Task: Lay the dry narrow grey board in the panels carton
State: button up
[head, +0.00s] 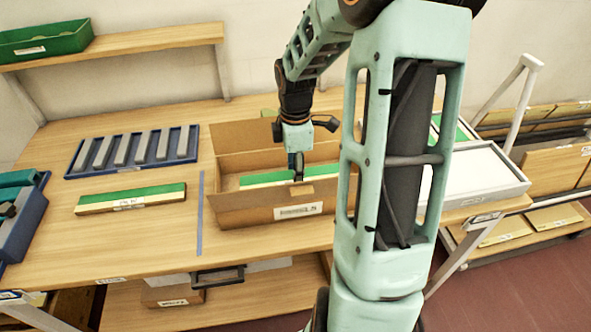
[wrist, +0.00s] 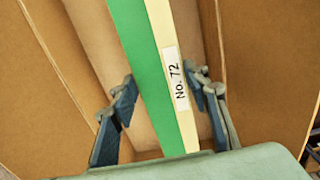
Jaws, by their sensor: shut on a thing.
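The open brown carton (head: 240,208) stands on the table with a white label on its front wall; I cannot read its name. My gripper (head: 297,176) reaches down into it. It is shut on a long board (head: 262,178) with a green face and a cream edge, which lies lengthwise inside the carton walls. In the wrist view the board (wrist: 142,60) carries a "No. 72" label, with a blue-padded finger on each side. I cannot tell whether it touches the carton floor. Several narrow grey boards (head: 123,148) lie in a blue tray (head: 68,175) at left.
Another green-topped board (head: 140,196) with a cream edge lies on the table left of the carton. A blue strip (head: 200,215) lies between them. A white tray (head: 485,172) sits at right. A green bin (head: 45,38) stands on the back shelf.

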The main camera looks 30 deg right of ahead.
jog(key=shift+f+b, duration=1.3)
jog(key=shift+f, duration=1.1)
jog(key=shift+f, duration=0.45)
jog(key=o, duration=1.3)
jog(key=shift+r, duration=0.15)
notch_tip(320, 180, up, 12)
jog(key=shift+f, duration=0.1)
